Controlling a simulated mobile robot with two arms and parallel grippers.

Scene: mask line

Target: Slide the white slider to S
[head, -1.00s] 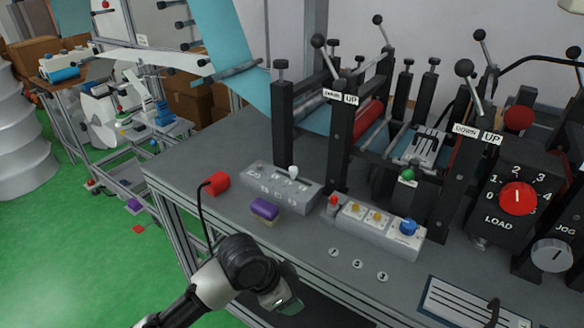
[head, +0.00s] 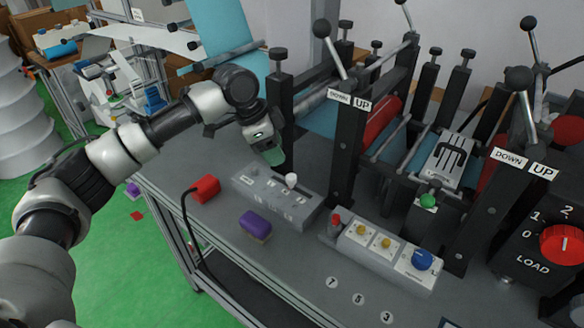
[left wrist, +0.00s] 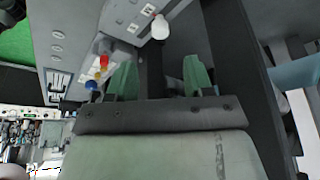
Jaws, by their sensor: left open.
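The white slider (head: 291,180) is a small upright white knob on a grey slider box (head: 252,188). It stands toward the box's right back part. The printed letters on the box are too small to read surely. My left gripper (head: 273,156) has greenish fingers and hangs just above and behind the slider, apart from it. In the left wrist view the two fingers (left wrist: 159,76) are spread with nothing between them. The white slider (left wrist: 161,28) shows there beyond the fingertips, roughly centred between them. My right gripper is not in view.
A black post (head: 345,150) with a lever stands close behind the box. A button box (head: 385,250) with red, yellow and blue controls stands to the right.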

